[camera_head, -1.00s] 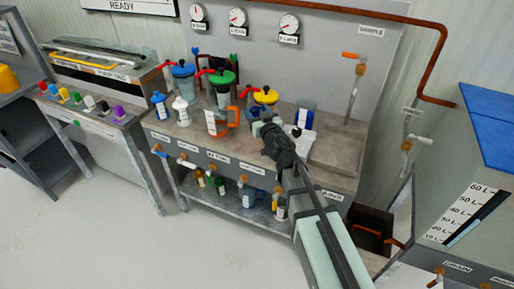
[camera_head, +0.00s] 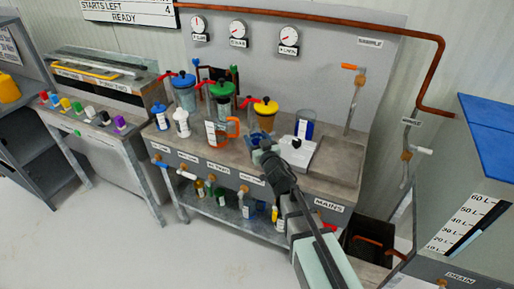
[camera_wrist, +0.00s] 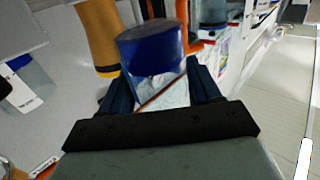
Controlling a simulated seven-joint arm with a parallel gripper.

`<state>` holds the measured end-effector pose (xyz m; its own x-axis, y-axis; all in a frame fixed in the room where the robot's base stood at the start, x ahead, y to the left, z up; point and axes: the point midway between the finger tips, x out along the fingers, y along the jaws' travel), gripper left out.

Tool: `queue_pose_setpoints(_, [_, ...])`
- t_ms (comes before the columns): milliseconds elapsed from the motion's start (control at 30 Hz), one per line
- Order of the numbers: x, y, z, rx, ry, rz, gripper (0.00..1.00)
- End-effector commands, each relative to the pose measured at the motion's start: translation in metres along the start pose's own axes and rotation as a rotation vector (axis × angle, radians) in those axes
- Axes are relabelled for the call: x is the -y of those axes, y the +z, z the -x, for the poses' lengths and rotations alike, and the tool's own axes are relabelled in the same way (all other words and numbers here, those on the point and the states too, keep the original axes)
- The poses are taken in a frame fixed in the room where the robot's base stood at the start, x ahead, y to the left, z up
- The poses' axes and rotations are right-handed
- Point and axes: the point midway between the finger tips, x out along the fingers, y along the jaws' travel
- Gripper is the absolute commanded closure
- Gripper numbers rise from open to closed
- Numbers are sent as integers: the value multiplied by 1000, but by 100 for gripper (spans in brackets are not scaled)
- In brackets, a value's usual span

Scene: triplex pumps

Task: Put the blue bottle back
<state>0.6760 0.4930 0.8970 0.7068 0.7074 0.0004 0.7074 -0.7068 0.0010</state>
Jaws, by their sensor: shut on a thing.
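In the wrist view, a bottle with a dark blue cap (camera_wrist: 150,45) and a pale labelled body stands between the fingers of my gripper (camera_wrist: 160,92). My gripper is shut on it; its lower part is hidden. In the head view, my gripper (camera_head: 262,150) is over the front of the pump bench, right of the orange-handled jug. The held bottle is too small to make out clearly there. Another blue bottle (camera_head: 160,116) with a white label stands at the bench's left end, beside a white bottle (camera_head: 181,122).
The orange-handled jug (camera_head: 217,133) and pumps with blue (camera_head: 184,80), green (camera_head: 222,90) and yellow (camera_head: 265,104) lids stand near my gripper. A beaker with blue liquid (camera_head: 305,127) and a white scale (camera_head: 298,150) are to its right. Several bottles fill the lower shelf (camera_head: 215,208).

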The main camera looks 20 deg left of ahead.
Motion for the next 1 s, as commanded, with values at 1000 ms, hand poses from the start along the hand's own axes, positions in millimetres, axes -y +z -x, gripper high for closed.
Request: queue_pose_setpoints(1000, [0, 46, 0, 1, 1, -2, 75])
